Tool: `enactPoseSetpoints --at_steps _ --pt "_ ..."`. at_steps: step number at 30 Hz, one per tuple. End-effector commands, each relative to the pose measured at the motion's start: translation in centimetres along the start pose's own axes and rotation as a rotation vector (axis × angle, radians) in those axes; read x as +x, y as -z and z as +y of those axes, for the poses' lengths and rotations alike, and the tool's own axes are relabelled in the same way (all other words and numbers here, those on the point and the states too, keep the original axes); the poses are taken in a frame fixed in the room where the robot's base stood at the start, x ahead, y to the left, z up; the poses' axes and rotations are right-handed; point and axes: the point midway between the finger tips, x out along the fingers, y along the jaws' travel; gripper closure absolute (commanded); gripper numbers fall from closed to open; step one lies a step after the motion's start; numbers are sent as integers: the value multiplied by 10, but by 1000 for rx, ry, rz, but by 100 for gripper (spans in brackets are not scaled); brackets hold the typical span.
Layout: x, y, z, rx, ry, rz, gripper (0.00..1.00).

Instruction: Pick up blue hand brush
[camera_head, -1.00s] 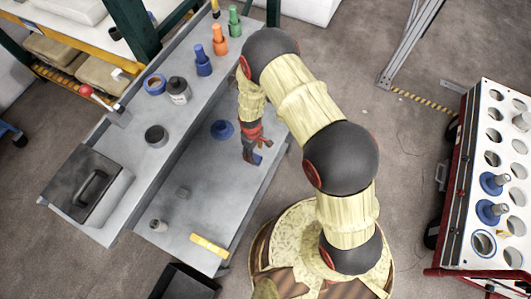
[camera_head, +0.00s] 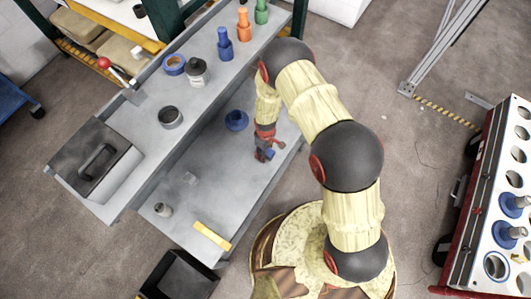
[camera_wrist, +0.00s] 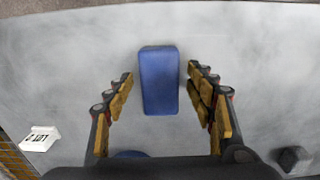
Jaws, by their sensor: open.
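The blue hand brush (camera_wrist: 159,82) shows in the wrist view as a plain blue block, lying lengthwise on the grey lower shelf. My gripper (camera_wrist: 158,92) is open, with one set of fingers on each side of the brush and a visible gap on both sides. In the head view my gripper (camera_head: 263,154) is low over the lower shelf near its right edge. A small bit of the blue brush (camera_head: 270,154) shows beside the fingers; the rest is hidden by the gripper. I cannot tell the exact height of the fingertips above the shelf.
The lower shelf (camera_head: 205,200) also holds a blue round piece (camera_head: 236,120), a small jar (camera_head: 162,209) and a yellow bar (camera_head: 212,235). The upper shelf edge runs along the left. In the wrist view a white label (camera_wrist: 40,139) and a dark nut-like piece (camera_wrist: 293,158) lie apart from the brush.

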Motion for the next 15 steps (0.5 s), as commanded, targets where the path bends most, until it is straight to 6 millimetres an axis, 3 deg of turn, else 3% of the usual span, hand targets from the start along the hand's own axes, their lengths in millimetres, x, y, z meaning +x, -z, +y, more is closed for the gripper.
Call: enactPoseSetpoints --at_steps 15 --pt "2 0 0 0 0 0 45"
